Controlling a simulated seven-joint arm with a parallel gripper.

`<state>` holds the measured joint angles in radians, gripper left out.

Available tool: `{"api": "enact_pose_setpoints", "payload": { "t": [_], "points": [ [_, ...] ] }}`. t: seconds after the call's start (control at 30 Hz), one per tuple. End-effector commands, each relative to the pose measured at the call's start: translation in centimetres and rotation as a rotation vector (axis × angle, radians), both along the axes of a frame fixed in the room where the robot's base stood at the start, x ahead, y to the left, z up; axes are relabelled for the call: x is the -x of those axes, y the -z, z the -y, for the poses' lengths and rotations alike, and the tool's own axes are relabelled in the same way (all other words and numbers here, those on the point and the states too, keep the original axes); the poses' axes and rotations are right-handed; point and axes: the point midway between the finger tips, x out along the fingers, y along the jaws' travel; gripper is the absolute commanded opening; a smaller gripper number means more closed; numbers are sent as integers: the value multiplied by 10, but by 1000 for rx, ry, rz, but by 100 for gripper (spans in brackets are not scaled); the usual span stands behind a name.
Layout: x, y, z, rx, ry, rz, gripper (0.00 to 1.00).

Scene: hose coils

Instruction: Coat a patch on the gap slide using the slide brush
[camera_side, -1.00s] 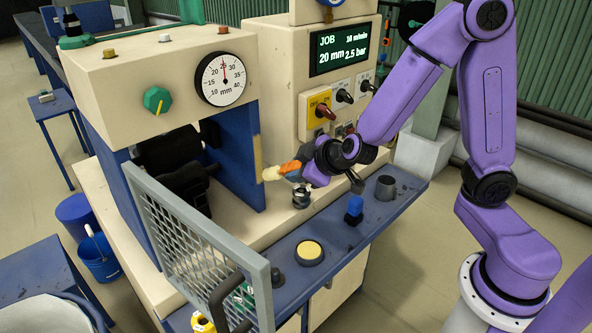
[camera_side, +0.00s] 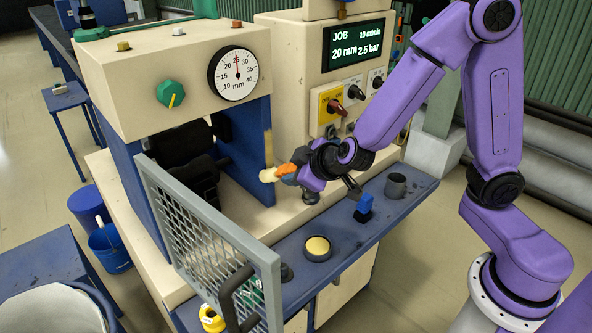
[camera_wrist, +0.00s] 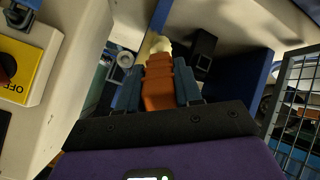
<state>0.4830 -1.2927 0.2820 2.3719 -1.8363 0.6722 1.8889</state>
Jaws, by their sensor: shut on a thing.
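The slide brush (camera_side: 267,175) has an orange handle and a pale cream tip. My gripper (camera_side: 289,172) is shut on its handle, with the tip pointing left. In the wrist view the brush (camera_wrist: 158,95) sits between the two blue-grey fingers. A tan strip (camera_side: 268,147) runs down the front edge of the blue upright (camera_side: 255,155) in the machine opening; I take this upright for the gap slide. The brush tip overlaps the strip's lower end in the side view. I cannot tell whether they touch.
A grey mesh guard (camera_side: 205,240) stands open at the front left. A control panel (camera_side: 345,100) stands behind my gripper.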

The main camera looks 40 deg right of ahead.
Motion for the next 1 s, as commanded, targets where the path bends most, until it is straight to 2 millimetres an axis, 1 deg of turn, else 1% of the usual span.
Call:
{"api": "enact_pose_setpoints", "payload": {
  "t": [0.63,0.8,1.0],
  "points": [
    [53,1,0,0,-2,-3,0],
    [60,0,1,1,0,-2,0],
    [60,1,1,1,1,-2,0]
  ]
}}
